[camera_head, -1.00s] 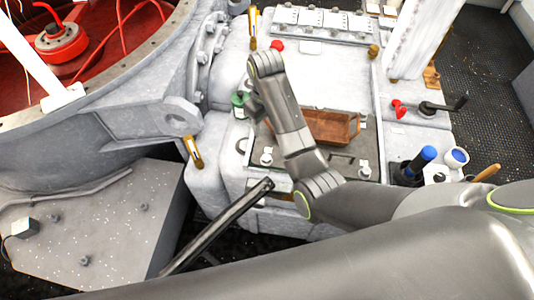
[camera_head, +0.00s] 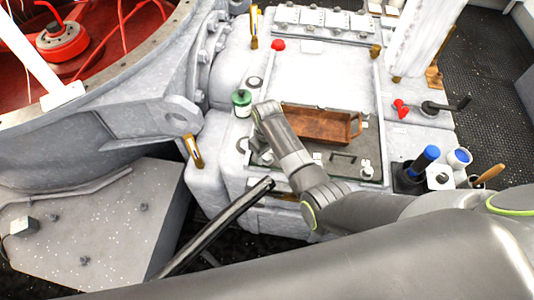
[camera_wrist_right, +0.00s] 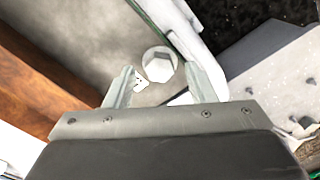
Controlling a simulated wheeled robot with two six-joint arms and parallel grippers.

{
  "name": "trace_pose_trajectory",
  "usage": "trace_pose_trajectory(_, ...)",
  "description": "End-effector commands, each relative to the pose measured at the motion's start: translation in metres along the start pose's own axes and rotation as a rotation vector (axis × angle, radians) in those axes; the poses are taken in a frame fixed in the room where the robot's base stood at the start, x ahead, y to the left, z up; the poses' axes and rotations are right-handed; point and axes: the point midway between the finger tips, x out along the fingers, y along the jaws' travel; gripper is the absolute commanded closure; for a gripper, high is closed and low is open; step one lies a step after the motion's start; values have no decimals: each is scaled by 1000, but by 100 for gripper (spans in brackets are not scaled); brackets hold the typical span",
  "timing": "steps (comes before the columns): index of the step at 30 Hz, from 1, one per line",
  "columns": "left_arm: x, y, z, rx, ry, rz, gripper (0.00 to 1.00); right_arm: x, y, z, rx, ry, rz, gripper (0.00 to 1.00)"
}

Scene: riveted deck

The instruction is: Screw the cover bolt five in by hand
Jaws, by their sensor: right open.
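My right gripper (camera_wrist_right: 161,80) is open and empty in the right wrist view, its two fingers apart. A pale bolt with a flat-sided head and round flange (camera_wrist_right: 160,64) shows just beyond and between the fingertips; I cannot tell its height gap to them. In the head view my right wrist is over the near left corner of the dark cover plate (camera_head: 343,160), hiding most of the fingers. A bolt (camera_head: 266,158) stands at that corner beside my arm, and another (camera_head: 366,172) at the near right corner. My left gripper is not in view.
A brown tray (camera_head: 345,127) lies on the cover area, close to my right wrist. A green-topped jar (camera_head: 241,99) stands to its left. A blue-capped holder (camera_head: 424,159), a crank handle (camera_head: 448,105) and a red knob (camera_head: 401,107) are to the right.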

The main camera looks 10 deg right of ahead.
Motion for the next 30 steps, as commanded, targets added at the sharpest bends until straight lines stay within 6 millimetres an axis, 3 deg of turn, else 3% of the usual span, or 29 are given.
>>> trace_pose_trajectory(13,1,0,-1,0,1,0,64,10,0,0,1,0,0,50)
trace_pose_trajectory(24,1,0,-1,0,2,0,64,10,0,0,0,0,0,94)
trace_pose_trajectory(30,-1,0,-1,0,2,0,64,9,0,0,17,-1,0,95)
